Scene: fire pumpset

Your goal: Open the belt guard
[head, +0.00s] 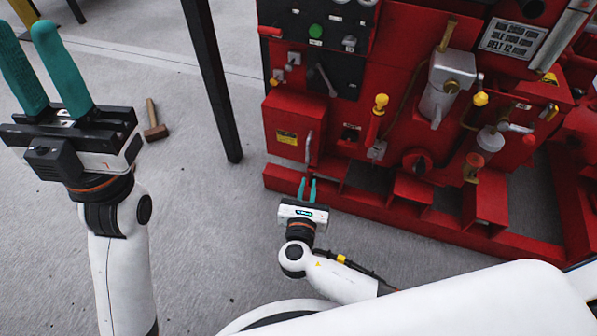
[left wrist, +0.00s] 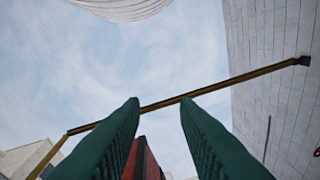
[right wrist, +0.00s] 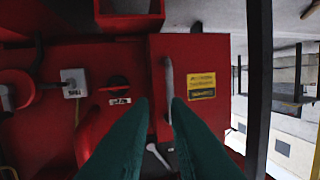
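The belt guard looks to be the red box (head: 291,128) with a yellow label at the left end of the red pumpset; it also shows in the right wrist view (right wrist: 199,60). Its front face looks closed. A grey upright bar handle (head: 309,147) is on its right side; the handle shows in the right wrist view (right wrist: 169,85), framed between the fingertips. My right gripper (head: 307,181) is open and empty, just below and in front of the handle, apparently apart from it. My left gripper (head: 25,28) is open and empty, raised at the left, far from the guard.
A dark post (head: 212,80) stands left of the pumpset. A hammer (head: 154,122) lies on the floor. The pumpset's red base rail (head: 400,212) runs along the front. Valves and a yellow-knobbed lever (head: 380,102) sit right of the guard.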

